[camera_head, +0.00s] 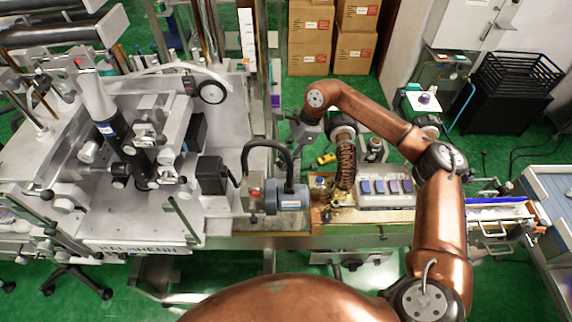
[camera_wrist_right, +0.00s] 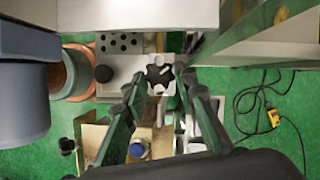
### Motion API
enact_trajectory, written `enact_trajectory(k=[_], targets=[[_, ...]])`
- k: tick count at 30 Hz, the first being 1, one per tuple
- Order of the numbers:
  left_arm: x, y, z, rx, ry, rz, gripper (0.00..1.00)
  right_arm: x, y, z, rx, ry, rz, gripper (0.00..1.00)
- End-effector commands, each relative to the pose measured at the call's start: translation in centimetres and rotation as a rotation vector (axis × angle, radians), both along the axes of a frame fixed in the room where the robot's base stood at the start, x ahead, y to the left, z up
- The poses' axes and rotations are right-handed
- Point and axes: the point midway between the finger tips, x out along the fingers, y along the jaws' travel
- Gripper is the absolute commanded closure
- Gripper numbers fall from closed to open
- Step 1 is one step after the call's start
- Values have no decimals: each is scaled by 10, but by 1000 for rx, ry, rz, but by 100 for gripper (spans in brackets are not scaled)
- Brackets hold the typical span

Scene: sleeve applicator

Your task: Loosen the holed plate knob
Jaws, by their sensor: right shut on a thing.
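In the right wrist view a black star-shaped knob (camera_wrist_right: 157,77) sits on a pale plate, just below and right of a grey holed plate (camera_wrist_right: 112,37) with several dark round holes. My right gripper (camera_wrist_right: 160,74) has its two dark green fingers on either side of this knob and is shut on it. In the camera_head view my right gripper (camera_head: 298,138) reaches down beside the machine at the picture's middle. The knob is too hidden there to make out. My left gripper is in neither view.
A grey-blue motor (camera_head: 288,199) stands close below my right gripper. A large machine (camera_head: 120,225) fills the left. A blue knob (camera_wrist_right: 138,150) shows between my fingers.

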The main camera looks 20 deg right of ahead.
Motion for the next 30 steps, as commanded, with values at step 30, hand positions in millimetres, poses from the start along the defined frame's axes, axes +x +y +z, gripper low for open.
enact_trajectory(k=[30], targets=[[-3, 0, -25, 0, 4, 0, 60, 4, 0, 1, -2, -3, 245, 98]])
